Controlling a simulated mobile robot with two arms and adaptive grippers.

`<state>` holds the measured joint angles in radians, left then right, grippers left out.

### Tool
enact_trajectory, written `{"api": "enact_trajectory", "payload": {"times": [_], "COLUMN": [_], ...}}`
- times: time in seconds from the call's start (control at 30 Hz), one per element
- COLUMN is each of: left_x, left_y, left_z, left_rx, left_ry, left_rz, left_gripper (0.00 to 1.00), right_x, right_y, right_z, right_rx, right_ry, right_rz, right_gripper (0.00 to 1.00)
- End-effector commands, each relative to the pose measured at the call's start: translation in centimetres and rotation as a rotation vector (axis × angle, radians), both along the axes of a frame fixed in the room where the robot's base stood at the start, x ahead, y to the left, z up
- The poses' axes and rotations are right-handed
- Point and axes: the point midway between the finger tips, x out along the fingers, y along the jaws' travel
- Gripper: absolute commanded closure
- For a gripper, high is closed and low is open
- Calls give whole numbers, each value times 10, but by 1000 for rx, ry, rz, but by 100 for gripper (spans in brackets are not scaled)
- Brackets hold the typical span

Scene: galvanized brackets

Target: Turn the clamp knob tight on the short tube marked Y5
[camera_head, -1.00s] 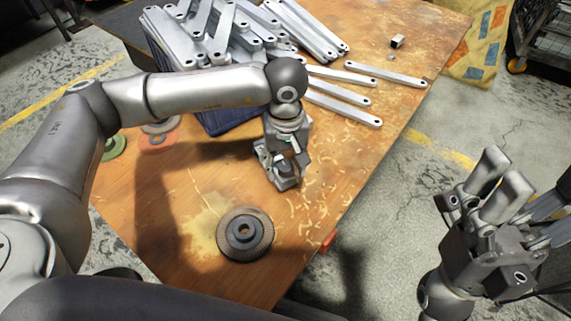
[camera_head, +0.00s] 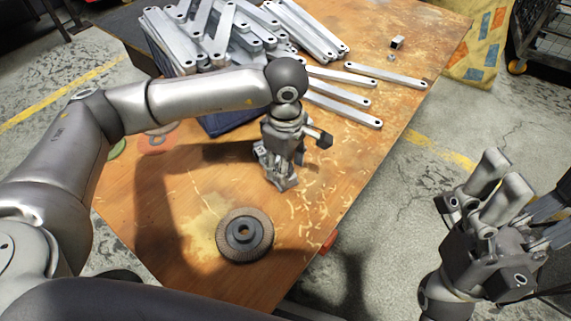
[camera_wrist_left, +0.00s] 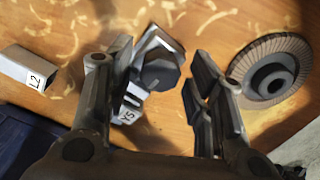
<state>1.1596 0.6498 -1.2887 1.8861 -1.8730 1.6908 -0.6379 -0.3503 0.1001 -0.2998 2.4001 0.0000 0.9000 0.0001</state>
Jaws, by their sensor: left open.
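My left gripper (camera_head: 281,183) points down at the orange-brown worktop, right of its middle. In the left wrist view its open fingers (camera_wrist_left: 160,58) stand on either side of a dark, many-sided clamp knob (camera_wrist_left: 161,70). The knob sits by a bright metal plate. A short metal tube with a white Y5 label (camera_wrist_left: 129,115) shows below it, partly hidden by the left finger. I cannot tell whether the fingers touch the knob. My right gripper (camera_head: 502,183) hangs over the floor at the right, empty, fingers apart.
A tube marked L2 (camera_wrist_left: 28,68) lies to the left in the wrist view. A round abrasive disc (camera_head: 245,234) lies near the front edge. Many galvanized bars (camera_head: 215,32) are heaped at the back, several loose to their right (camera_head: 385,75).

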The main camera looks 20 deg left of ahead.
Motion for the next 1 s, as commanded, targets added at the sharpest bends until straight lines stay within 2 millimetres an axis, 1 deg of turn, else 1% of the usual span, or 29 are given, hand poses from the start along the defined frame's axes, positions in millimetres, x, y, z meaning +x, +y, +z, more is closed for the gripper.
{"api": "enact_trajectory", "payload": {"times": [0.1,0.23,0.83,1.0], "left_x": [0,0,0,0], "left_y": [0,0,0,0], "left_z": [0,0,0,0], "left_rx": [0,1,1,1], "left_ry": [1,0,1,0], "left_rz": [88,138,143,142], "left_gripper": [51,51,51,73], "right_x": [0,0,0,0], "right_y": [0,0,0,0], "right_z": [1,1,-3,-3], "right_rx": [0,0,0,0], "right_ry": [0,0,0,0], "right_rz": [0,0,0,0], "right_gripper": [22,22,22,22]}}
